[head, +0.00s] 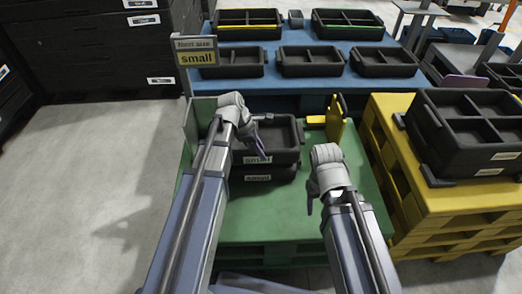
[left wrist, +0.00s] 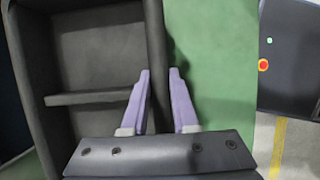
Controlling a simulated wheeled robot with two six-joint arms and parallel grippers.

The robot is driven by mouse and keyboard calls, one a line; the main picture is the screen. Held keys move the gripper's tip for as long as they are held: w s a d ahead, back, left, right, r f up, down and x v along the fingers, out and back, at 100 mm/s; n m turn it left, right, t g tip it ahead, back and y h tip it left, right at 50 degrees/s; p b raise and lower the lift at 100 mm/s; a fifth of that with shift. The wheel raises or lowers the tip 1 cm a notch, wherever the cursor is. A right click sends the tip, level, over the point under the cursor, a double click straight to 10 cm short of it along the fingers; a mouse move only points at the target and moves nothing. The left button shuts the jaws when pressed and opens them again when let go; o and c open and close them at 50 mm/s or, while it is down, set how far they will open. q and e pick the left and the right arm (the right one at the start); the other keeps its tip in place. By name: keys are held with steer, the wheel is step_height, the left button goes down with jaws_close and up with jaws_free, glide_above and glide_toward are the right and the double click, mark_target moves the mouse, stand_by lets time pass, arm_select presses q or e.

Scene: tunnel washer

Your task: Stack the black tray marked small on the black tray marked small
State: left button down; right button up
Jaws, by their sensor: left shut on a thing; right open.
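A black tray marked small (head: 280,158) sits on top of another black tray marked small (head: 282,178), on the green pallet table. My left gripper (head: 262,154) is at the upper tray's near wall. In the left wrist view my left gripper (left wrist: 160,100) has its two purple fingers on either side of the upper tray's wall (left wrist: 156,60), shut on it. The tray's divided inside (left wrist: 95,55) shows to the left of the fingers. My right gripper (head: 314,205) is open and empty, over the green surface to the right of the trays. My left arm hides the trays' left part.
The green table (head: 250,230) has free room in front of the trays. A yellow pallet (head: 405,170) at right bears stacked black trays (head: 480,130). A blue table (head: 290,85) behind holds several trays.

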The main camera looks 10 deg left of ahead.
arm_select(q)
steer(key=shift+f+b, duration=1.5)
steer(key=shift+f, duration=0.3)
steer(key=c, duration=0.6)
jaws_free()
steer(key=shift+r, duration=0.1)
steer(key=p+v, duration=0.7)
steer(key=shift+s+a+r, duration=0.1)
steer(key=shift+a+r, duration=0.1)
steer(key=shift+r, duration=0.15)
